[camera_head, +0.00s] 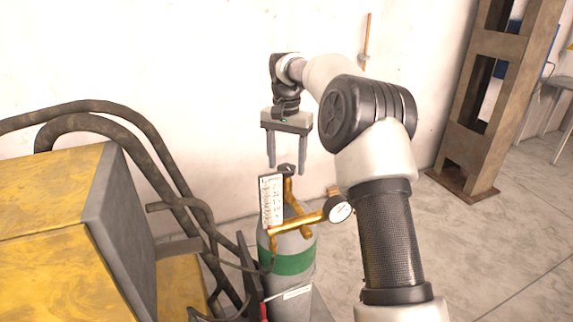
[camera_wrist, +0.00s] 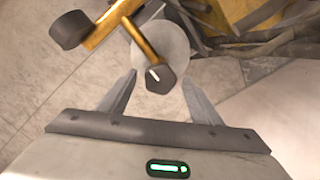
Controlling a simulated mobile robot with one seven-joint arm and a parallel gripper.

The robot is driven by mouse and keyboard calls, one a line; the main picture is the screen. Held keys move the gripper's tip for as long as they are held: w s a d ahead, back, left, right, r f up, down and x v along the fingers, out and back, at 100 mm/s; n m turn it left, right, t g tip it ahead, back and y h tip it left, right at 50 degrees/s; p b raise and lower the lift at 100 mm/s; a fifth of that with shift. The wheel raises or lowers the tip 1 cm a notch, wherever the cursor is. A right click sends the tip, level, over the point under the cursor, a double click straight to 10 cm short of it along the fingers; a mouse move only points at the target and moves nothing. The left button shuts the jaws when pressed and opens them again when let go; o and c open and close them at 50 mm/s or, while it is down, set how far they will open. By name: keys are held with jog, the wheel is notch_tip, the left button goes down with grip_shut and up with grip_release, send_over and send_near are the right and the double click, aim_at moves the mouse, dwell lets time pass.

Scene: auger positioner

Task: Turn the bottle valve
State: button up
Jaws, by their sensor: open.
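The gas bottle (camera_head: 291,284) is grey with a green band and stands upright beside the yellow machine in the head view. Its dark valve knob (camera_head: 287,170) sits on top of the brass fitting, and shows in the wrist view (camera_wrist: 159,74) as a dark knob with a white mark. My gripper (camera_head: 287,170) points down above the bottle, fingers apart, with its tips around the knob's height. In the wrist view my gripper (camera_wrist: 158,80) has one finger on each side of the knob, with gaps; I cannot tell the exact depth.
A brass regulator (camera_head: 300,221) with a round gauge (camera_head: 340,210) sticks out to the right of the bottle. The yellow machine (camera_head: 50,222) and dark hoses (camera_head: 150,150) crowd the left. A brown steel post (camera_head: 490,95) stands at right; floor between is clear.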

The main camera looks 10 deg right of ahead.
jog(key=shift+f, duration=0.15)
jog(key=shift+c, duration=0.4)
jog(key=c, duration=0.9)
jog(key=shift+c, duration=0.2)
